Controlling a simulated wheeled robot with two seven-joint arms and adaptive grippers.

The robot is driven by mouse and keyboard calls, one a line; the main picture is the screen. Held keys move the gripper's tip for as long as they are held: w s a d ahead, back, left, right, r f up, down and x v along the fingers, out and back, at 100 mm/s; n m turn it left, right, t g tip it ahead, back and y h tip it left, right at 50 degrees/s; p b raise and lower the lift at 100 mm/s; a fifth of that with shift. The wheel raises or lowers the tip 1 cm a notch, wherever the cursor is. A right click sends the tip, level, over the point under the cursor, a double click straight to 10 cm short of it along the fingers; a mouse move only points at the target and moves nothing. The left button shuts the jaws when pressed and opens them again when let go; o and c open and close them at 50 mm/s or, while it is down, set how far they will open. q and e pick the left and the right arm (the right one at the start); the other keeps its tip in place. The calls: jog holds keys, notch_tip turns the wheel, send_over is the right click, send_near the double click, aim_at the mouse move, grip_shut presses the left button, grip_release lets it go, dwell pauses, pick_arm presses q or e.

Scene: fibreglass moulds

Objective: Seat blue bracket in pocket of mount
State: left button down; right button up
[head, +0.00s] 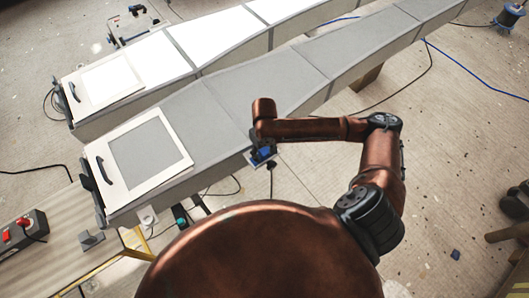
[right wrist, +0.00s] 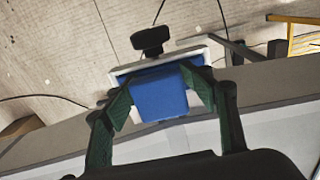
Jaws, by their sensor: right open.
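The blue bracket (right wrist: 160,95) is a block in the middle of the right wrist view; it also shows as a small blue patch in the head view (head: 263,155). It lies against the mount (right wrist: 206,50), a pale frame with a dark knob (right wrist: 150,40), on the mould's near side. I cannot tell how deep it sits in the pocket, because the bracket covers it. My right gripper (right wrist: 160,92) is open, with its green fingers on either side of the bracket. My left gripper is not in view.
The long grey mould (head: 225,100) runs beside the right gripper, with a white-topped one (head: 210,45) beyond it. A workbench (head: 60,255) with a red-button box (head: 22,232) and a grey block (head: 92,239) stands at lower left. Cables lie on the floor.

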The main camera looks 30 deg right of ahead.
jog(key=shift+w+r, duration=0.1)
jog(key=shift+r, duration=0.35)
notch_tip(320, 180, up, 11)
jog(key=shift+r, duration=0.1)
